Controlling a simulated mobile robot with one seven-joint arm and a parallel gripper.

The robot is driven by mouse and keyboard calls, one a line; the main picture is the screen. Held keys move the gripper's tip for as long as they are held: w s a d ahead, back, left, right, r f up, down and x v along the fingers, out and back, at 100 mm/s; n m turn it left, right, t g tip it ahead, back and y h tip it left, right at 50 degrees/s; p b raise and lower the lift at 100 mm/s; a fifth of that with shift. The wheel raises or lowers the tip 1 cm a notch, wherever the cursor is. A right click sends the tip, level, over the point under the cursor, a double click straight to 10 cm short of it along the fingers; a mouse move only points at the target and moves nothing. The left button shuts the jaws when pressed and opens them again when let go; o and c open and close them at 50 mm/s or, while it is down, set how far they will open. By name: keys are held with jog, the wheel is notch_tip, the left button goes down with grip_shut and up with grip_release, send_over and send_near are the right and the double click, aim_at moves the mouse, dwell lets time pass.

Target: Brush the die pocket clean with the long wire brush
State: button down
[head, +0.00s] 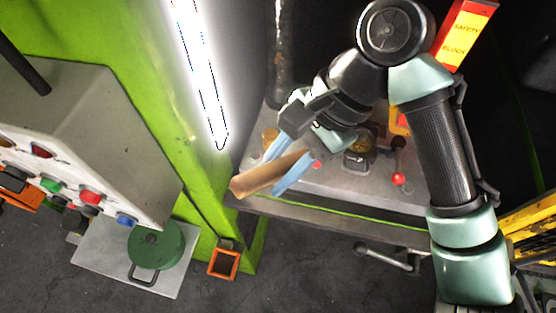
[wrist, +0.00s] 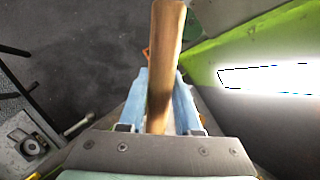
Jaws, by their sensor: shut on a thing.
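My gripper (head: 274,173) is shut on the wooden handle of the brush (head: 252,182), with one blue finger on each side of it. In the wrist view, the handle (wrist: 167,45) runs up between the fingers (wrist: 162,85) and past their tips. The wire end of the brush is hidden in both views. My gripper is over the front left part of the grey press bed (head: 325,190). Brownish round parts (head: 362,143) and a small grey block (head: 355,161) show behind it. I cannot make out the die pocket; my arm covers part of the bed.
A lever with a red knob (head: 398,179) stands on the bed's right. The green press frame (head: 205,190) and a bright lamp (head: 200,75) are close on the left. A control box (head: 95,140) overhangs a green lidded pot (head: 155,248). An orange-rimmed box (head: 224,263) is below.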

jog(key=shift+s+a, duration=0.15)
jog(key=shift+s, duration=0.3)
jog(key=shift+w, duration=0.15)
jog(key=shift+w+d+p, duration=0.2)
jog(key=shift+w+p, duration=0.35)
jog(key=shift+w, duration=0.05)
jog(key=shift+s, duration=0.1)
jog(key=shift+s+a+p, duration=0.2)
jog(key=shift+s+p, duration=0.45)
jog(key=shift+p, duration=0.05)
jog(key=shift+w, duration=0.2)
jog(key=shift+w+d+p, duration=0.2)
jog(key=shift+w+p, duration=0.15)
jog(key=shift+w, duration=0.2)
jog(key=shift+s, duration=0.25)
